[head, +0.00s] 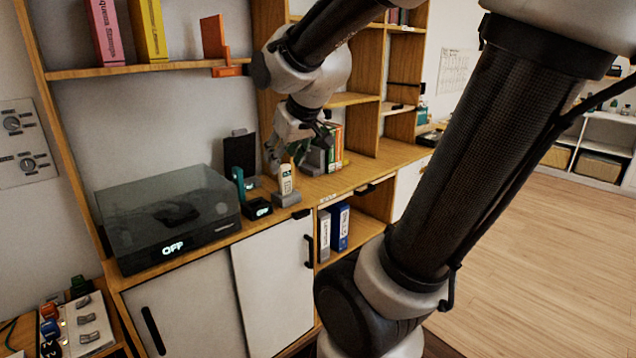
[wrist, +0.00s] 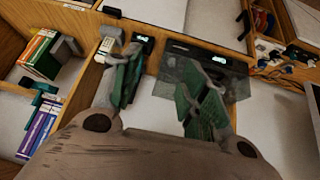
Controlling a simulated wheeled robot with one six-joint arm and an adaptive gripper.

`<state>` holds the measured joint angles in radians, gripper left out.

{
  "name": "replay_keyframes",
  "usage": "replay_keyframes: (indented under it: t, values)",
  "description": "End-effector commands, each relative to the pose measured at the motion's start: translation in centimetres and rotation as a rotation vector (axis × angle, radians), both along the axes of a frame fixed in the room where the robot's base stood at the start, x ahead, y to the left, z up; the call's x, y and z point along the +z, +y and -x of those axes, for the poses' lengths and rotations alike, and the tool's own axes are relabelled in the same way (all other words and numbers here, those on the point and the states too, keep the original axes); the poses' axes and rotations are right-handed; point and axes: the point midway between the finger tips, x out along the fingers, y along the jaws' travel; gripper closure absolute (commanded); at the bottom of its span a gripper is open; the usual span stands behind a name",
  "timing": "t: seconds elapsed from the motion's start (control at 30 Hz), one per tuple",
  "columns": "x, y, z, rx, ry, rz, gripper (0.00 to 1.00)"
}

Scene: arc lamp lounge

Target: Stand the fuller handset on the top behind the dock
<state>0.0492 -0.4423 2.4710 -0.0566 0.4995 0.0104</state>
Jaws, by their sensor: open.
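A cream handset (head: 286,178) stands upright in a grey dock (head: 287,199) on the cabinet top. It also shows in the wrist view (wrist: 106,45), left of my fingers. A teal handset (head: 238,182) stands upright to its left, at a black dock (head: 258,208) with a small lit display. The lit readings are too small to read, so I cannot tell which handset is fuller. My gripper (head: 286,158) is open and empty, just above and behind the cream handset. In the wrist view the spread green-padded fingers (wrist: 160,100) partly hide the docks.
A dark device with a clear cover (head: 165,215), reading OFF, fills the top's left. A black upright panel (head: 240,150) stands behind the docks. Books (head: 335,148) and a grey block stand behind right. The top (head: 345,180) is clear further right. A shelf (head: 150,68) hangs above.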

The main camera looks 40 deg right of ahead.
Motion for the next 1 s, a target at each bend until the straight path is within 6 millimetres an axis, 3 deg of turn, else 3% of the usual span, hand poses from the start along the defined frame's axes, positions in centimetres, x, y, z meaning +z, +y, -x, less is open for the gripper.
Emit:
replay_keyframes:
  t: [0.03,0.1,0.2,0.3,0.43,1.0]
  values:
    - [0.3,0.6,3.2,0.004,0.039,-0.011,0.56]
    - [0.0,1.3,7.2,0.010,0.107,-0.025,0.56]
    - [-0.5,1.9,11.3,0.018,0.179,-0.040,0.56]
    - [-0.8,2.3,13.6,0.023,0.220,-0.049,0.56]
    - [-1.0,2.4,14.5,0.025,0.239,-0.052,0.56]
    - [-0.9,2.3,14.4,0.025,0.238,-0.051,0.56]
